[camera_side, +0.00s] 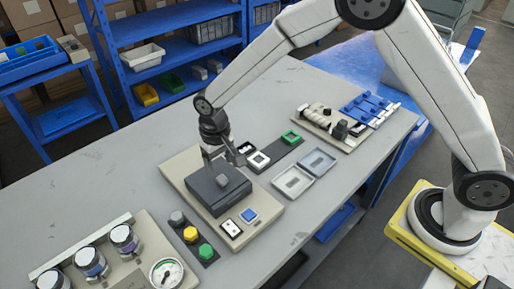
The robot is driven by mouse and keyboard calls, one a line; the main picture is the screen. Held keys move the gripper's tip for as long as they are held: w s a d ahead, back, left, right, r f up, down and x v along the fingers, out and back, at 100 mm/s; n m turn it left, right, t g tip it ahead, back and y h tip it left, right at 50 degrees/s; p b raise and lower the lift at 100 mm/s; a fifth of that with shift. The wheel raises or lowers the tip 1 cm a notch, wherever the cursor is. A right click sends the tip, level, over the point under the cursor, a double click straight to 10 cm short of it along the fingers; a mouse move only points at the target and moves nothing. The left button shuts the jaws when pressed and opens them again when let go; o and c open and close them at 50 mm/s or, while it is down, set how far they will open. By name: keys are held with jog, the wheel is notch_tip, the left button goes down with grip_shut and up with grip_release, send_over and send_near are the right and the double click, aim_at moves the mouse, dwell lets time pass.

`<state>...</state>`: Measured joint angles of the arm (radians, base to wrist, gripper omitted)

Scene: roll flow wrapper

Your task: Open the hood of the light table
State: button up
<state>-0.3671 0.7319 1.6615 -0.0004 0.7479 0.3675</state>
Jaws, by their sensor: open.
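The light table is likely the beige panel (183,172) in the middle of the bench, with a dark grey box-shaped hood (207,194) on it. The hood looks shut, lying flat on the panel. A light grey knob or handle (222,180) shows on the hood. My gripper (224,164) is open and points down, just above the rear part of the hood. Whether its fingers touch the hood or straddle anything is too small to tell. A blue button (249,215) and a white switch (231,228) sit at the panel's front.
Grey, yellow and green buttons (190,234) stand left of the panel, beside a gauge (167,273) and several cylinders. An open grey case (293,181) lies to the right. A dark strip with a green frame (291,138) and a clamp board (327,124) stand behind.

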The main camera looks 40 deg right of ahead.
aim_at(222, 178)
jog(key=shift+f, duration=2.65)
grip_shut()
